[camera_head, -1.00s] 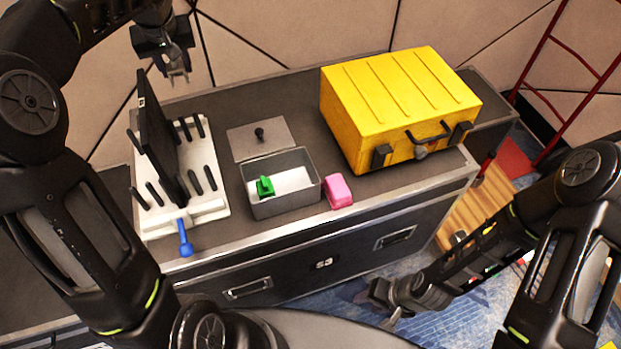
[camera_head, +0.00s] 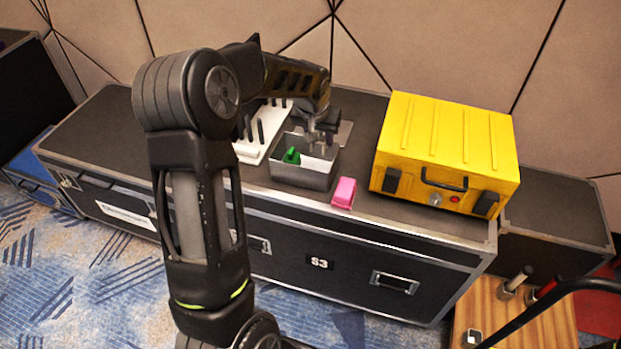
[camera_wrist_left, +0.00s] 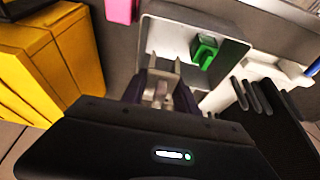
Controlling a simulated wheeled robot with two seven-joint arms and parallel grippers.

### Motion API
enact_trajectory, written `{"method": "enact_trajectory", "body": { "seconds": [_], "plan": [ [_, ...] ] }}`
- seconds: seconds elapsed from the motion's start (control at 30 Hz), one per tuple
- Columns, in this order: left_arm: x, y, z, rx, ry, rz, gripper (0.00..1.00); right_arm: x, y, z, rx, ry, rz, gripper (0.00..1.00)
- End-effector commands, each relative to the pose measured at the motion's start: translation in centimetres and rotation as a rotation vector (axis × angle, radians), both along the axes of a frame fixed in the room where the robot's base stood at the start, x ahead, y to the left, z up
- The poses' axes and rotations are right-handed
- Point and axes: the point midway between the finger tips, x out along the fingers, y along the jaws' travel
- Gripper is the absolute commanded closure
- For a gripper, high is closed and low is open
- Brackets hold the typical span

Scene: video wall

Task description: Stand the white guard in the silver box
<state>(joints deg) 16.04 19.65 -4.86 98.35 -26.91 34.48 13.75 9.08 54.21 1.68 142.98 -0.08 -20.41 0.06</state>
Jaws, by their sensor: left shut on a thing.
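The silver box (camera_head: 303,176) stands open on the black case, and it also shows in the left wrist view (camera_wrist_left: 218,25). Its floor looks white, and a green piece (camera_head: 291,156) sits inside. The green piece shows larger in the left wrist view (camera_wrist_left: 204,50). My left gripper (camera_head: 318,142) is over the box's far side, pointing down. It is shut on a small pale piece, which looks like the white guard (camera_wrist_left: 162,92), mostly hidden between the fingers. I cannot tell whether this piece touches the box. My right gripper is out of view.
A pink block (camera_head: 344,193) stands just right of the box, and a large yellow case (camera_head: 445,155) stands beyond it. A white rack with black pegs (camera_head: 252,150) is close on the left, partly hidden by my left arm. A grey lid (camera_head: 346,131) lies behind the box.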

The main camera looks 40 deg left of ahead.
Motion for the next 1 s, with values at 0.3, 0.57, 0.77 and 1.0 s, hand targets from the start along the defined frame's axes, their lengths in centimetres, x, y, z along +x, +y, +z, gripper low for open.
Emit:
{"method": "enact_trajectory", "body": {
  "seconds": [0.3,0.57,0.77,1.0],
  "plan": [
    [-0.1,0.0,-0.9,0.0,0.003,0.001,1.0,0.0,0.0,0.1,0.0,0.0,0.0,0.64],
    [-0.1,0.0,-5.2,-0.002,0.004,0.001,1.0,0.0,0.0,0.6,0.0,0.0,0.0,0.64],
    [0.0,0.1,-6.2,0.001,-0.001,0.001,1.0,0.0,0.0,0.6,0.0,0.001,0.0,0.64],
    [0.0,0.0,-6.5,0.0,0.001,0.001,1.0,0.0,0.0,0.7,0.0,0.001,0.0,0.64]
  ]
}}
